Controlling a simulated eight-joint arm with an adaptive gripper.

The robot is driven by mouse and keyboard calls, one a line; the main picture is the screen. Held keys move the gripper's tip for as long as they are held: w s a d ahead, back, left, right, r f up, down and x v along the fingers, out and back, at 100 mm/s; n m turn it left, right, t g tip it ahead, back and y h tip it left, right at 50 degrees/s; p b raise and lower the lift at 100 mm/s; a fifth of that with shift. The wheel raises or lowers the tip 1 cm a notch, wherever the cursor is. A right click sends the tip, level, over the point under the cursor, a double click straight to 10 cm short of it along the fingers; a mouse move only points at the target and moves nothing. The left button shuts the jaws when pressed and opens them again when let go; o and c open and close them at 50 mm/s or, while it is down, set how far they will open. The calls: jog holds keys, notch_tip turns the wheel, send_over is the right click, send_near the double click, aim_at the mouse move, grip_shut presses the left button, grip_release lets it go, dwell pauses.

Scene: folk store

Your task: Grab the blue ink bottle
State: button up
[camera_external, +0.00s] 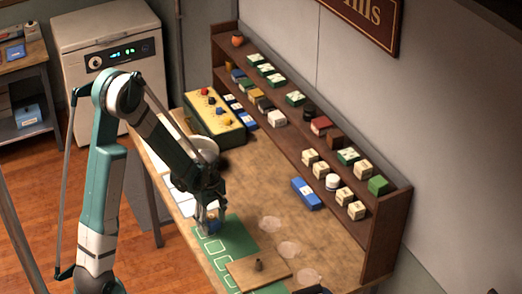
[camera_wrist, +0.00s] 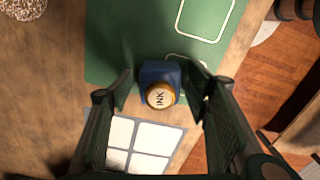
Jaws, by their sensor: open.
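The blue ink bottle (camera_wrist: 158,75) has a tan cap marked INK and stands at the edge of the green mat (camera_wrist: 120,40) in the wrist view. My gripper (camera_wrist: 160,88) is open, with one finger on each side of the bottle. I cannot tell whether the fingers touch it. In the external view my gripper (camera_external: 209,220) points down at the mat's far left end, and only a small part of the bottle (camera_external: 213,213) shows between the fingers.
A wooden board (camera_external: 258,270) with a small dark object lies on the mat. A wooden shelf (camera_external: 388,235) with several small boxes runs along the wall. A blue box (camera_external: 306,193) and clear round discs (camera_external: 288,249) are on the table. A white gridded sheet (camera_wrist: 140,140) lies beside the mat.

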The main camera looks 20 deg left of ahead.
aim_at(211, 216)
jog(key=shift+c, duration=0.3)
jog(key=c, duration=0.9)
jog(key=shift+r, duration=0.15)
jog(key=shift+c, duration=0.2)
jog(key=shift+r+p, duration=0.4)
jog(key=shift+r, duration=4.5)
